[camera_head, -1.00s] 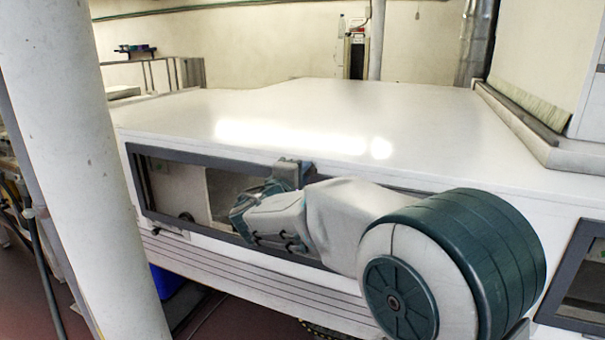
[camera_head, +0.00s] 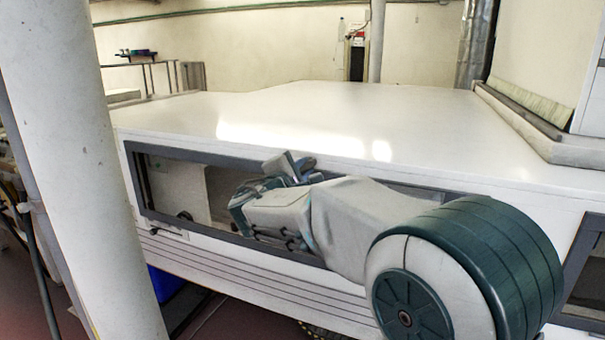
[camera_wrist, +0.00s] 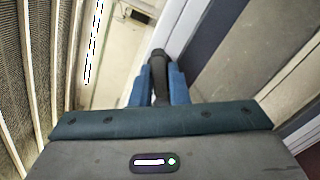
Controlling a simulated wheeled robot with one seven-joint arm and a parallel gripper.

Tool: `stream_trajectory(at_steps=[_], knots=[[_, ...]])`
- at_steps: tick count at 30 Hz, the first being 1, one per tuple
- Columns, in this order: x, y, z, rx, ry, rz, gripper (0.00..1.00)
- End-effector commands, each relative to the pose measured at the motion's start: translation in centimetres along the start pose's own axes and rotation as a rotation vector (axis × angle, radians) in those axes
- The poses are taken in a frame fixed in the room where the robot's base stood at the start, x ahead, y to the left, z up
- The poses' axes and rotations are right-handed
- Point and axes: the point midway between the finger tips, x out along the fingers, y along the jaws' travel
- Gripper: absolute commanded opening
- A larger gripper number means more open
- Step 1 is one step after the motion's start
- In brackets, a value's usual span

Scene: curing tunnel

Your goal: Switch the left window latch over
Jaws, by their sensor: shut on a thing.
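The left window (camera_head: 182,186) is a long pane in a dark grey frame on the front of the white tunnel housing. Its latch (camera_head: 280,164), a small grey piece at the frame's top edge, leans to the left in the head view. My gripper (camera_wrist: 159,82) is shut on the latch: in the wrist view its two blue fingers stand on either side of the dark latch handle (camera_wrist: 158,68). In the head view my wrist and arm cover part of the window and the lower part of the latch.
A thick white post (camera_head: 85,150) stands at the left front. The housing's white top (camera_head: 300,115) is clear. Another dark-framed window (camera_head: 590,262) shows at the right edge. A blue bin (camera_head: 165,282) is low under the housing.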

Motion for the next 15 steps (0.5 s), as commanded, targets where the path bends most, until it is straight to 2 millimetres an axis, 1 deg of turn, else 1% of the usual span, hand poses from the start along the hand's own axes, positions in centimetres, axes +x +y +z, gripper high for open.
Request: stream_trajectory(at_steps=[15], knots=[[0.01,0.01,0.03,-0.493,0.001,-0.002,0.00]])
